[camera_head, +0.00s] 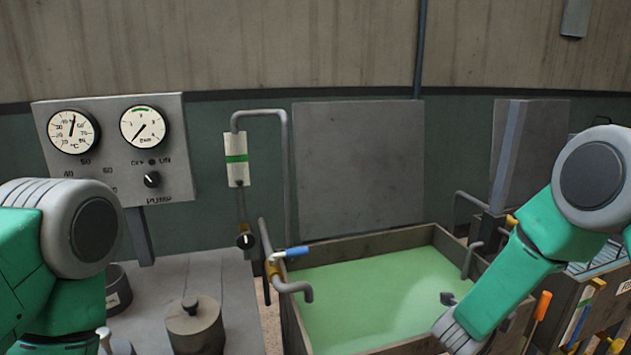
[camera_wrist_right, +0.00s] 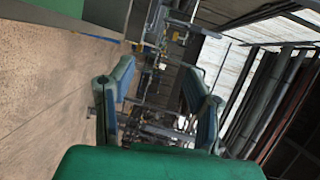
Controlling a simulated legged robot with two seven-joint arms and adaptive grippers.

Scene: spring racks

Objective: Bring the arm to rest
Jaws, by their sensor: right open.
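My right arm (camera_head: 535,250) comes in from the right in the head view and reaches down and inward over the right side of the tank. My left arm (camera_head: 65,255) is bent at the left edge of the head view. Its gripper is not in view.
A tank (camera_head: 375,240) of green liquid stands at centre. A valve with a blue handle (camera_head: 292,252) is at its left edge. A gauge panel (camera_head: 110,150) and a lidded pot (camera_head: 195,325) are at left. An orange-handled tool (camera_head: 541,306) is at right.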

